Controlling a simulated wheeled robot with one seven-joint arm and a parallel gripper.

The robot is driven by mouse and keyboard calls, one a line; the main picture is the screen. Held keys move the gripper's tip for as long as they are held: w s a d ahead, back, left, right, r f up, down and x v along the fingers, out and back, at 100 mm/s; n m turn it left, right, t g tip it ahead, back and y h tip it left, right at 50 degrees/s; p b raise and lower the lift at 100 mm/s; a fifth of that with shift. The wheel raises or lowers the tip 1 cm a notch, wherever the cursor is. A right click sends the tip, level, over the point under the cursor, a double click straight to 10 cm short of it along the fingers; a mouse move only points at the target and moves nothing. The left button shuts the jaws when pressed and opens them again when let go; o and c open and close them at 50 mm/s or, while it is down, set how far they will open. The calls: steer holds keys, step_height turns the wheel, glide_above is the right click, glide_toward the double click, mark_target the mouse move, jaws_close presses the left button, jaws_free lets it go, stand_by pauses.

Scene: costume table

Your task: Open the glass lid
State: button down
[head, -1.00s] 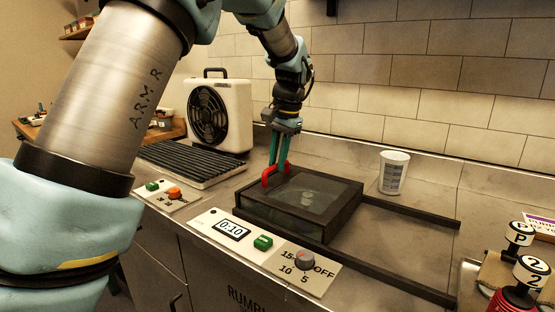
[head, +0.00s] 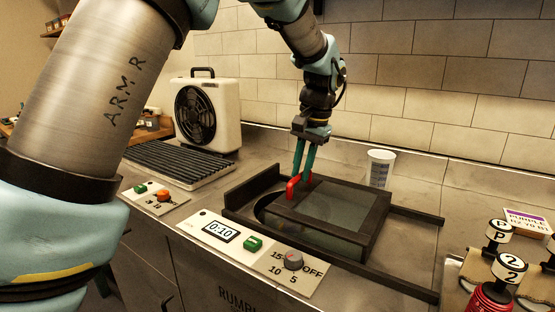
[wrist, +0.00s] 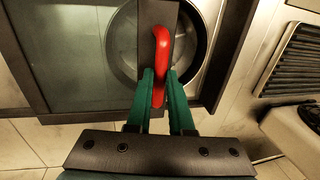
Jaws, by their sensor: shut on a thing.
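The glass lid (head: 338,203) is a dark-framed pane lying flat over a box-like housing (head: 248,190) in the head view. It sits shifted to the right, and part of a round opening (head: 262,210) shows uncovered at its left. The lid's red handle (head: 293,190) stands on its left frame bar. My gripper (head: 300,174) has its green fingers shut on the red handle. In the wrist view, the handle (wrist: 161,48) lies between the fingers (wrist: 165,92), with the round metal rim (wrist: 199,45) partly visible beside and behind the lid bar. Fingers hide part of the handle.
Two dark rails (head: 405,288) run right from the housing, with bare counter between them. A white cup (head: 380,168) stands behind the back rail. A timer panel with a knob (head: 293,261) lies in front. Marked shakers (head: 509,267) stand at right.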

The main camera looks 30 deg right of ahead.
steer(key=p, duration=0.2)
glide_above(343, 204)
steer(key=c, duration=0.8)
jaws_free()
step_height(343, 204, up, 11)
steer(key=s+b, duration=0.1)
steer(key=b, duration=0.1)
steer(key=shift+s+d+f, duration=0.15)
steer(key=shift+s+d, duration=0.2)
steer(key=shift+d, duration=0.1)
